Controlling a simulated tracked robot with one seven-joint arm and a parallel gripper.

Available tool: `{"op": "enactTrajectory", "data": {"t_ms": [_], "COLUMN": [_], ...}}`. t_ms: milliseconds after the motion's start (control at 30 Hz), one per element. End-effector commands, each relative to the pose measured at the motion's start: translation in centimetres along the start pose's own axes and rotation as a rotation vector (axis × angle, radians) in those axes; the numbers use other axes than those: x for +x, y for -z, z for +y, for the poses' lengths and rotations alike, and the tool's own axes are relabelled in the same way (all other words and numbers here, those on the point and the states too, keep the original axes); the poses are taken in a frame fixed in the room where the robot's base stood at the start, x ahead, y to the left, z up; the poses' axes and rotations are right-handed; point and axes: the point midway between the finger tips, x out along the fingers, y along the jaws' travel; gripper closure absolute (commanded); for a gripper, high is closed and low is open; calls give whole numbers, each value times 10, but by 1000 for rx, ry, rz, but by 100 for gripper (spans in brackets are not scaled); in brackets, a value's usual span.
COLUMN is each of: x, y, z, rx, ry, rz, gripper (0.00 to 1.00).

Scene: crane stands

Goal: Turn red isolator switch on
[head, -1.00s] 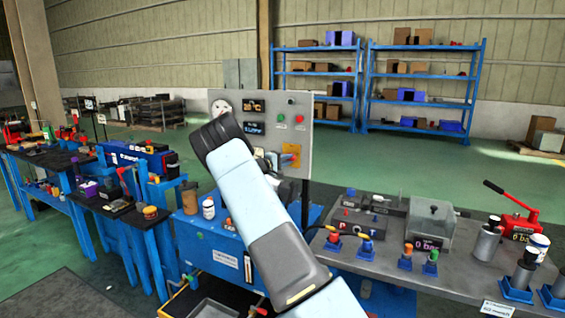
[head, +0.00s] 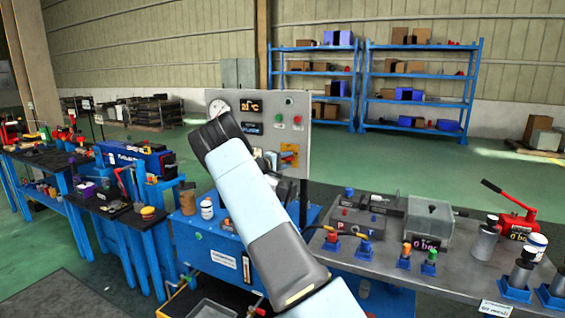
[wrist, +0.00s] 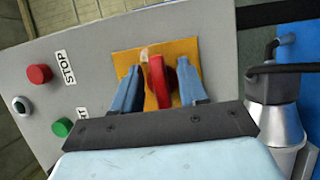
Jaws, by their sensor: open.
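The red isolator switch (wrist: 158,82) sits on a yellow-orange plate (wrist: 190,47) on the grey control panel (wrist: 85,37). In the wrist view my gripper (wrist: 158,80) is open, with one blue finger on each side of the red handle. I cannot tell whether the fingers touch it. In the head view the yellow plate (head: 290,150) shows at the panel's lower right, and my arm hides part of the panel. The gripper is mostly hidden there behind my arm.
A red STOP button (wrist: 39,74) and a green button (wrist: 62,127) are left of the plate in the wrist view. A grey cylindrical part with a black cable (wrist: 273,117) stands close at the right. A bench (head: 460,278) with fittings lies right of my arm.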

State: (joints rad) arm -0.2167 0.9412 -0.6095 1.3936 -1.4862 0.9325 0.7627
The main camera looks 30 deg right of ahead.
Motion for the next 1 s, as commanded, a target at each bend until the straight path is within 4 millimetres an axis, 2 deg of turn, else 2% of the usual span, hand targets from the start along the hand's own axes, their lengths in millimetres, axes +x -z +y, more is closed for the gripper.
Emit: {"op": "enactTrajectory", "data": {"t_ms": [167, 267, 700, 800, 1000], "x": [-6, -16, -99, -115, -134], "y": [1, 2, 1, 0, 0], "z": [-1, -1, -1, -2, -2], "rx": [-1, -1, 0, -1, -1], "ry": [1, 2, 1, 1, 0], "rz": [2, 4, 3, 2, 1], "gripper": [57, 57, 57, 57, 57]}}
